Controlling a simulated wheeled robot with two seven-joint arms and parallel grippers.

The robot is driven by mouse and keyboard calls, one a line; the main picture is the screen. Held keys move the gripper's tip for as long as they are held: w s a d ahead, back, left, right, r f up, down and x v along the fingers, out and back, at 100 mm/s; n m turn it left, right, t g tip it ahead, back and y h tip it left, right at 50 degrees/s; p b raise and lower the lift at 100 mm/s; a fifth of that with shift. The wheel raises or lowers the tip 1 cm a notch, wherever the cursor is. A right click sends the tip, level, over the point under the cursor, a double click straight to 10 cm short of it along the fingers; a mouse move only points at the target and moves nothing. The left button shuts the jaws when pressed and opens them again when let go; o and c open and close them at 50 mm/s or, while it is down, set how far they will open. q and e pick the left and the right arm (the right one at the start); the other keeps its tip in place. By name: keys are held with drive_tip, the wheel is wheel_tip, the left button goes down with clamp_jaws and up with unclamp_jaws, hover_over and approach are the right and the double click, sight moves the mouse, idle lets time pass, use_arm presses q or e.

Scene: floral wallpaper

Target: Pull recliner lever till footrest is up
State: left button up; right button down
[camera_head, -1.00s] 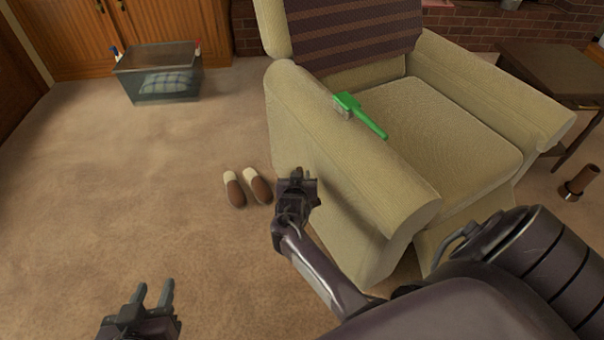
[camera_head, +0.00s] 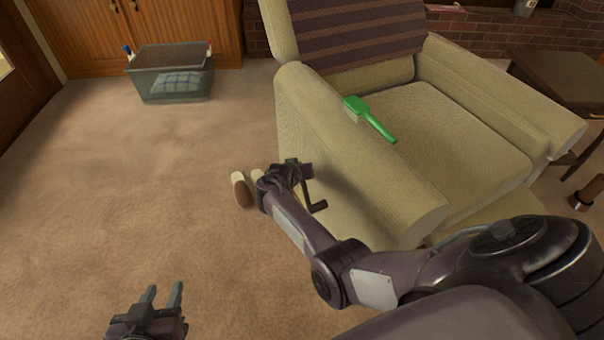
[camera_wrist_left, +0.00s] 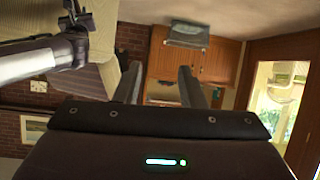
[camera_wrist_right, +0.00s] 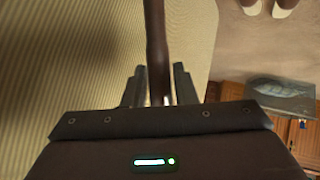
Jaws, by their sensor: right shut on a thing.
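The beige recliner (camera_head: 345,160) stands right of centre in the head view, facing the lower right. Its dark lever (camera_head: 316,192) shows at the outer side of the near armrest, with its end bent downward. My right gripper (camera_head: 299,172) is shut on the lever; in the right wrist view the lever (camera_wrist_right: 156,45) runs between the fingers, beside the ribbed upholstery. The footrest area (camera_head: 492,211) at the chair's front is largely hidden by my right arm, so its height is unclear. My left gripper (camera_head: 163,294) is open and empty over the carpet, apart from the chair.
A green brush (camera_head: 370,118) lies on the near armrest. Slippers (camera_head: 241,191) sit on the floor beside the chair, partly hidden by my right gripper. A grey bin (camera_head: 168,75) stands near the wooden cabinet. A dark side table (camera_head: 560,80) is at right. Carpet at left is clear.

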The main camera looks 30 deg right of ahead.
use_arm(q)
drive_tip(key=shift+w+d+r+t, duration=0.1)
drive_tip(key=shift+w+r+t, duration=0.15)
drive_tip(key=shift+r, duration=0.25)
drive_tip(key=shift+w+a+r+t, duration=0.1)
drive_tip(key=shift+w+r+t, duration=0.15)
drive_tip(key=shift+r, duration=0.25)
drive_tip(key=shift+w+d+r+t, duration=0.15)
drive_tip(key=shift+r+t, duration=0.15)
drive_tip(key=shift+r, duration=0.2)
use_arm(e)
drive_tip(key=shift+w, duration=0.35)
drive_tip(key=c, duration=1.5)
unclamp_jaws()
drive_tip(key=shift+w, duration=0.1)
drive_tip(key=shift+o, duration=0.2)
drive_tip(key=shift+w+f, duration=0.15)
drive_tip(key=shift+f, duration=0.15)
use_arm(q)
drive_tip(key=shift+w+f, duration=0.15)
drive_tip(key=shift+w, duration=0.1)
use_arm(e)
drive_tip(key=shift+a+g, duration=0.1)
drive_tip(key=shift+g, duration=0.2)
